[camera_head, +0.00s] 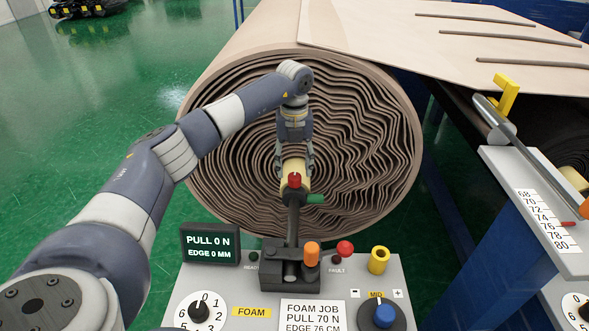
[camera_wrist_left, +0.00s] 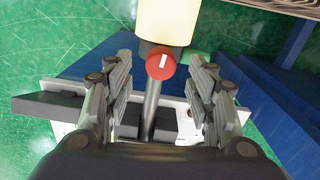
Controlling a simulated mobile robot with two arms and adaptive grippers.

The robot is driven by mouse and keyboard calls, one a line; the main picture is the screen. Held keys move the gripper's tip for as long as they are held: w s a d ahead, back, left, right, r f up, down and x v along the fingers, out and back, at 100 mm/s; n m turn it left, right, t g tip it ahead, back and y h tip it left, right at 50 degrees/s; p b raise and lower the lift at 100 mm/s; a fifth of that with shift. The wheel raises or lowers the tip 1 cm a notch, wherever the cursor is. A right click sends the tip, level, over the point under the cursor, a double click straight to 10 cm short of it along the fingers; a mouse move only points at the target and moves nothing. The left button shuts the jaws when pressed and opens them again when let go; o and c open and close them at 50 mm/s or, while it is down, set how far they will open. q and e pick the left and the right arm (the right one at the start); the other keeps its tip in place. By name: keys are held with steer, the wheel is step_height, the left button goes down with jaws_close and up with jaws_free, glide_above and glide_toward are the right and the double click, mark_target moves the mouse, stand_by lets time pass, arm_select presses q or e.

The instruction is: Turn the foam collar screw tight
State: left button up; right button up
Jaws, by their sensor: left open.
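The red collar screw (camera_head: 294,181) sits on the near end of the cream foam collar (camera_head: 299,167), above a black shaft. In the left wrist view the round red screw (camera_wrist_left: 160,66) has a white mark on its face, and the collar (camera_wrist_left: 167,20) shows above it. My left gripper (camera_head: 295,166) comes down from above with its fingers spread near the collar. In the left wrist view the open fingers (camera_wrist_left: 163,68) appear on either side of the screw; no contact with it shows. My right gripper is not in view.
A green handle (camera_head: 315,198) sticks out beside the shaft. The control panel below has a display (camera_head: 209,244) reading PULL 0 N, EDGE 0 MM, an orange knob (camera_head: 312,253) and a yellow ring (camera_head: 379,260). A ruler (camera_head: 546,222) is at right.

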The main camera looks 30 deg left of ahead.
mark_target(295, 180)
arm_select(q)
steer(key=shift+f, duration=1.35)
steer(key=c, duration=1.1)
steer(key=shift+m, duration=0.3)
steer(key=m, duration=1.3)
steer(key=shift+w+r, duration=0.1)
